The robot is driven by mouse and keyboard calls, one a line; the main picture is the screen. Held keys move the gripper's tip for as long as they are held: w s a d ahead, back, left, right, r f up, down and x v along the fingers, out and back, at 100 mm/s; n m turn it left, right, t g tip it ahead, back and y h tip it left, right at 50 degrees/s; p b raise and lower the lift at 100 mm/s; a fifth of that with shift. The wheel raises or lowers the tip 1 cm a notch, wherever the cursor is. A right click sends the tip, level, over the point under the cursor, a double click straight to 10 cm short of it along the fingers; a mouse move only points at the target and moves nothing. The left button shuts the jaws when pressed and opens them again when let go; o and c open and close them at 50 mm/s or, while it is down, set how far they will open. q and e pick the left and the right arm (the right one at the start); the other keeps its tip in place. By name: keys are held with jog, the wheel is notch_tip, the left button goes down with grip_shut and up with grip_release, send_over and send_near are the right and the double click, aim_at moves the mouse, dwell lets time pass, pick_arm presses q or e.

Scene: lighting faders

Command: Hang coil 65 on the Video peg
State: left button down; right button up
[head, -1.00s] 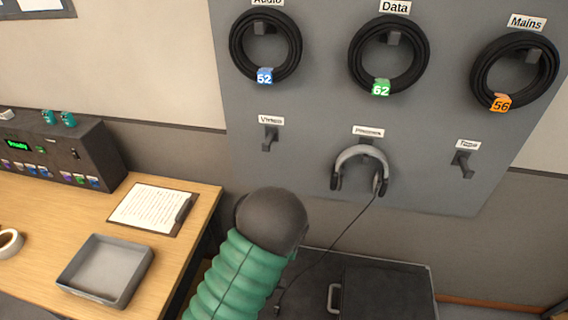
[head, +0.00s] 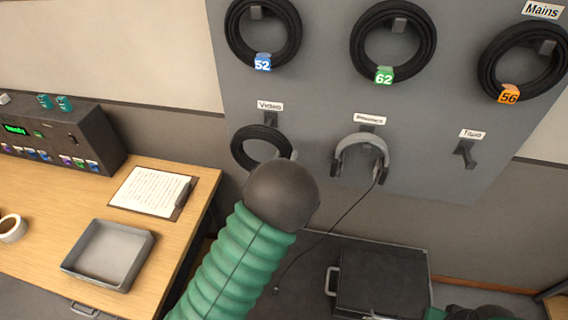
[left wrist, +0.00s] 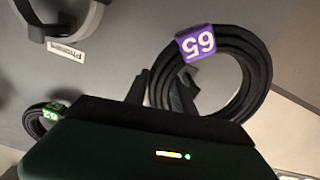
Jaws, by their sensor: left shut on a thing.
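Coil 65 is a black cable ring (head: 240,150) with a purple tag (left wrist: 197,44) in the left wrist view. My left gripper (left wrist: 160,88) is shut on the coil's edge; in the head view my round wrist hides the fingers and the ring's lower right. The Video peg (head: 271,118) is under its label (head: 269,106) on the grey board. The ring's top edge lies just below the peg and overlaps its lower part. I cannot tell whether the ring is around the peg or in front of it.
Headphones (head: 362,152) hang on the peg to the right, their cord running down. Coils 52 (head: 232,35), 62 (head: 358,45) and 56 (head: 487,70) hang above. The right-hand lower peg (head: 465,153) is empty. A desk with a grey tray (head: 108,254) is at left.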

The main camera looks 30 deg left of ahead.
pick_arm(q)
jog(key=shift+x, duration=1.25)
jog(key=shift+w+a+f+b, duration=0.3)
jog(key=shift+w+f, duration=0.1)
jog(key=shift+w, duration=0.6)
jog(key=shift+w+a+f+b, duration=0.3)
jog(key=shift+w+f+b, duration=0.05)
jog(key=shift+w, duration=0.7)
jog(key=shift+w+a+f+b, duration=0.3)
jog(key=shift+w+f, duration=0.1)
jog(key=shift+w, duration=0.6)
jog(key=c, duration=1)
grip_release()
jog(key=shift+c, duration=0.2)
jog(key=shift+o, duration=0.4)
jog(key=shift+s, duration=0.1)
jog(key=shift+d+f, duration=0.1)
